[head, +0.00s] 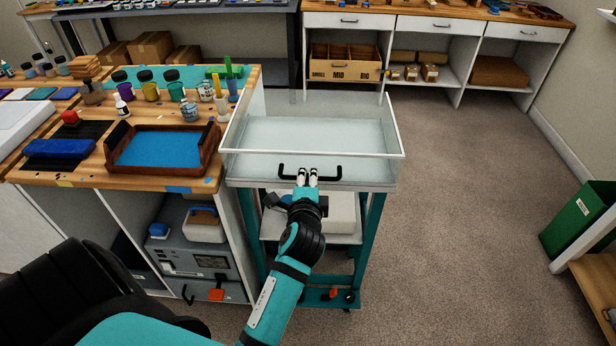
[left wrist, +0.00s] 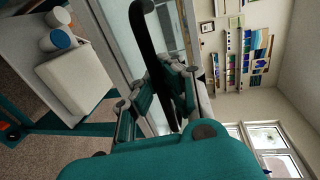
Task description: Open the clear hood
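The clear hood (head: 312,108) is a see-through box with pale edges on top of a cart, and it sits down flat over the cart's top. A black bar handle (head: 333,172) is on its front side. My left gripper (head: 307,174) is at the middle of this handle. In the left wrist view the black handle (left wrist: 143,22) runs between the two fingers of my left gripper (left wrist: 172,85). Whether the fingers press on the bar is hidden by the gripper's own parts. My right gripper is not in view.
A wooden workbench (head: 75,178) stands close on the left of the cart, with a blue-filled tray (head: 160,150), cups and bottles. The cart's lower shelf (head: 275,232) holds a white box. The floor right of the cart is clear up to a green bin (head: 578,220).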

